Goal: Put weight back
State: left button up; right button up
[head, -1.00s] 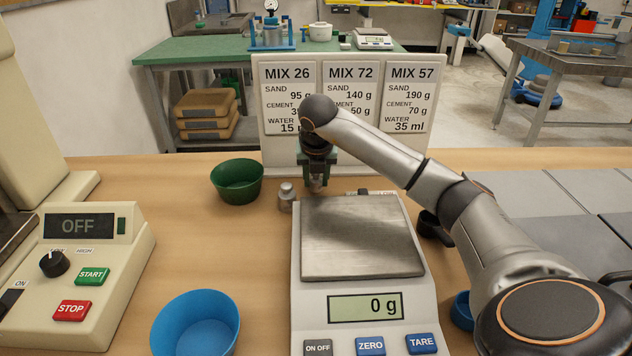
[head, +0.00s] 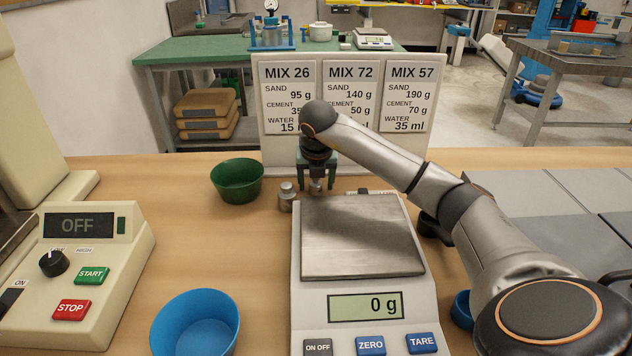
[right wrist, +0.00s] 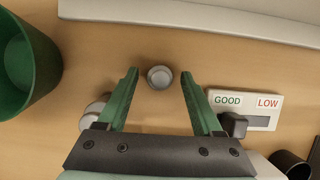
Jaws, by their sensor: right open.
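My right gripper (head: 318,178) is open behind the back edge of the scale (head: 361,255). In the right wrist view, its two green fingers (right wrist: 160,74) stand apart. A small silver weight (right wrist: 160,78) shows between the fingertips, with a gap on each side; it also shows below the gripper in the head view (head: 316,187). A larger silver weight with a knob (head: 286,196) stands on the table left of it. In the right wrist view that weight (right wrist: 93,112) is partly hidden by the left finger. The scale's plate is empty and its display reads 0 g. My left gripper is out of view.
A green bowl (head: 237,181) stands left of the weights, and a blue bowl (head: 196,325) stands at the front. The mix sign (head: 348,95) rises behind the gripper. A GOOD/LOW plate (right wrist: 246,108) lies right of the fingers. A control box (head: 80,270) stands at left.

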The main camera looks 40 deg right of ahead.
jog(key=v, duration=1.2)
jog(key=shift+r+p, duration=0.2)
jog(key=shift+p, duration=0.25)
